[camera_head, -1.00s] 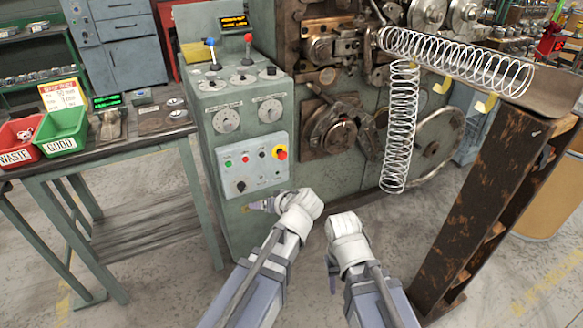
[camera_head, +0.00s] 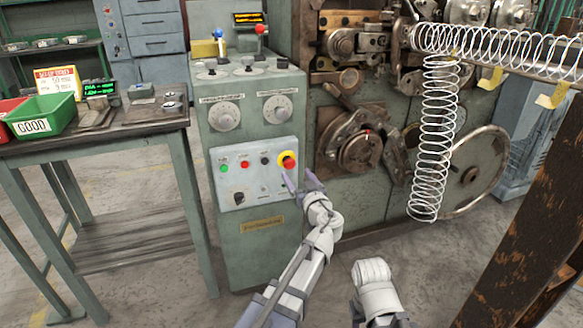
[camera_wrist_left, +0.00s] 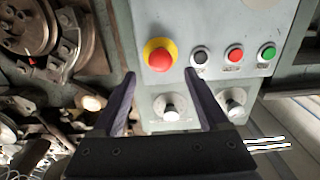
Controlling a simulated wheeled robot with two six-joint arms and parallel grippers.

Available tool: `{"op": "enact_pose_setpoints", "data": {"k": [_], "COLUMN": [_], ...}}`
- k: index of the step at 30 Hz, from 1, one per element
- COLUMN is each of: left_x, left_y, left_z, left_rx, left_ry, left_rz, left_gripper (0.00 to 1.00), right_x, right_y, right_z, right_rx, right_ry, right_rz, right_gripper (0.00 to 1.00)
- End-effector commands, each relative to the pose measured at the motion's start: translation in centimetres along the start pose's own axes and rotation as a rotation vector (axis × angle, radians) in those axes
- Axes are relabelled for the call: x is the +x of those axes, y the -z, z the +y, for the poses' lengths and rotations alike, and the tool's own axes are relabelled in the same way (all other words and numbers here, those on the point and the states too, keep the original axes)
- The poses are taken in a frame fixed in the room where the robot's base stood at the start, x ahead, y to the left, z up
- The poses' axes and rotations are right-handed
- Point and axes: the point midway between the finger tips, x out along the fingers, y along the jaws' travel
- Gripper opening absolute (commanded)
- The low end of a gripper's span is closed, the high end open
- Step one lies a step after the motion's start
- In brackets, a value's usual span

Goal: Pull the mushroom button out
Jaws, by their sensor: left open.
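The mushroom button (camera_head: 288,160) is a red round head on a yellow ring, at the upper right of a light grey control panel (camera_head: 254,187). In the left wrist view the button (camera_wrist_left: 160,55) shows just beyond the gap between my fingertips. My left gripper (camera_head: 301,180) is open and empty, just below and slightly right of the button in the head view. In the left wrist view its two dark fingers (camera_wrist_left: 160,74) point at the panel, one to each side of the button's line. My right gripper's wrist (camera_head: 373,280) is low in the head view; its fingers cannot be made out.
Green, red and black buttons (camera_wrist_left: 201,56) sit beside the mushroom button, with a dark switch (camera_head: 239,198) lower left. The coiler's shaft housing (camera_head: 358,150) and a hanging spring (camera_head: 433,150) are to the right. A bench (camera_head: 100,145) stands left.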

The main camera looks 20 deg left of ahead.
Motion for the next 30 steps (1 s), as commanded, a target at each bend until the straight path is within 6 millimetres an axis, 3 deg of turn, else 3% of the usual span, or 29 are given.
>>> {"op": "enact_pose_setpoints", "data": {"k": [5,18,27,30], "left_x": [1.4,7.4,7.7,7.7], "left_y": [0.0,0.0,0.0,0.0], "left_z": [0.1,0.1,0.0,0.0], "left_rx": [0.001,0.001,0.001,0.001], "left_ry": [0.003,0.002,0.001,0.001], "left_rz": [-0.001,-0.002,-0.002,-0.002], "left_gripper": [0.77,0.77,0.77,0.66], "right_x": [0.0,0.0,0.0,0.0], "right_y": [0.0,0.0,0.0,0.0], "right_z": [0.0,0.0,0.0,0.0], "right_rx": [0.0,0.0,0.0,0.0], "right_ry": [0.0,0.0,0.0,0.0], "right_rz": [0.0,0.0,0.0,0.0], "right_gripper": [0.5,0.5,0.5,0.5]}}
